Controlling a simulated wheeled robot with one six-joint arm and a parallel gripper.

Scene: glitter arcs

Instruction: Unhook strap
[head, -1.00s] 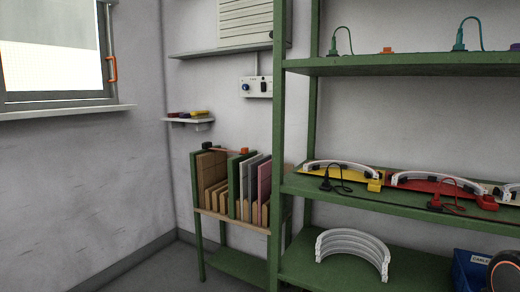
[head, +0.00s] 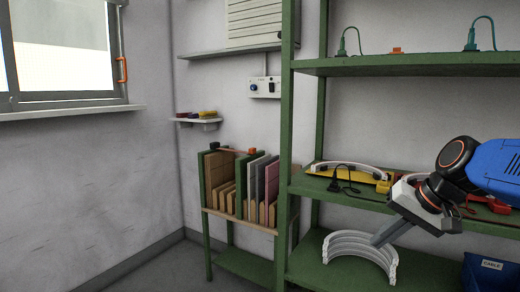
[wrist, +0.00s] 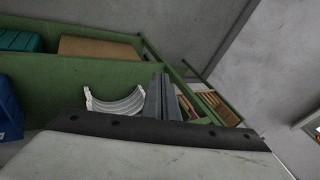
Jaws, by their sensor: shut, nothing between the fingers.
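A thin reddish strap (head: 232,149) runs across the top front of a small green rack (head: 204,178) that holds upright boards. Its left end meets a black block (head: 214,145) and its right end an orange block (head: 251,151). I cannot tell how either end is fastened. My gripper (head: 376,242) is shut and empty, in front of the green shelf unit, to the right of the rack and lower than the strap. In the wrist view its fingers (wrist: 160,98) lie together, with the rack's boards (wrist: 203,105) beyond to the right. The strap is not clear there.
The green shelf unit's post (head: 287,150) stands between the rack and my gripper. A white ribbed arc (head: 345,248) lies on the low shelf by my fingers. A blue bin (head: 488,270) is at lower right. Floor left of the rack is free.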

